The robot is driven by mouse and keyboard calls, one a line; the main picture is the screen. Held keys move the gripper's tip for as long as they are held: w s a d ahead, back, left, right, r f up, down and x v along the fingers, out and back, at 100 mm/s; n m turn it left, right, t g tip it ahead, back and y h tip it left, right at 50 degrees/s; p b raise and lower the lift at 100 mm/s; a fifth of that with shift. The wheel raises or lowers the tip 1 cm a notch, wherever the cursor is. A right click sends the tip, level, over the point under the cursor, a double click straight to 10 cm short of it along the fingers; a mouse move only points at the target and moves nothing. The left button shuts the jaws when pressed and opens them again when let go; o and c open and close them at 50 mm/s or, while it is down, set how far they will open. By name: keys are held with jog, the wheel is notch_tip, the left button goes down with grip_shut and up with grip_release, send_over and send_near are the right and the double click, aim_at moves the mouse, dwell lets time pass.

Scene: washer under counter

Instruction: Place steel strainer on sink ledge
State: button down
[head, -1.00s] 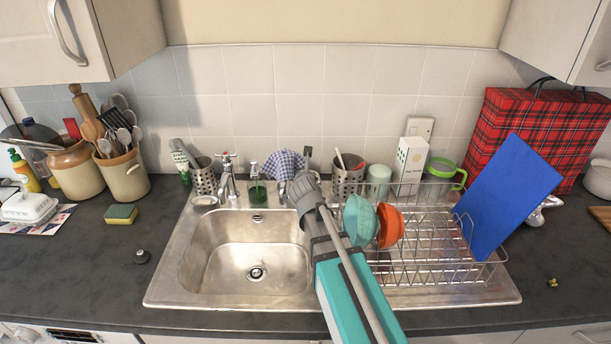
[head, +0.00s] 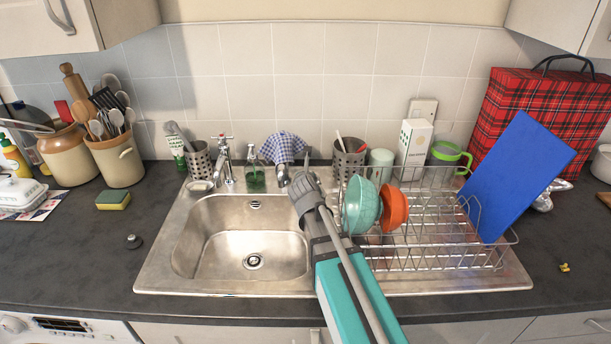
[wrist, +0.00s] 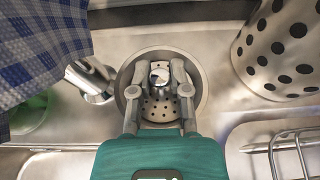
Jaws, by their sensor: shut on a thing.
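The round steel strainer (wrist: 160,111), with a perforated dish and a knob, shows in the wrist view between my fingertips. My gripper (wrist: 160,80) is shut on its knob. In the head view my gripper (head: 304,178) is over the back right of the sink, and the strainer is hidden there. The steel sink ledge (wrist: 135,40) lies below and around the strainer. I cannot tell whether the strainer touches it. The sink basin (head: 240,235) is empty, with its drain showing.
A checked cloth (head: 282,146) hangs left of my gripper, near the tap (head: 224,163) and a green soap bottle (head: 255,178). A perforated steel holder (head: 348,158) stands close on the right. The dish rack (head: 430,255) holds bowls (head: 362,205) and a blue board (head: 518,175).

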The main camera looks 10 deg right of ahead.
jog(key=shift+f+b, duration=0.55)
jog(key=shift+f, duration=0.05)
dwell(0.6)
jog(key=c, duration=0.5)
grip_release()
jog(key=shift+r, duration=0.15)
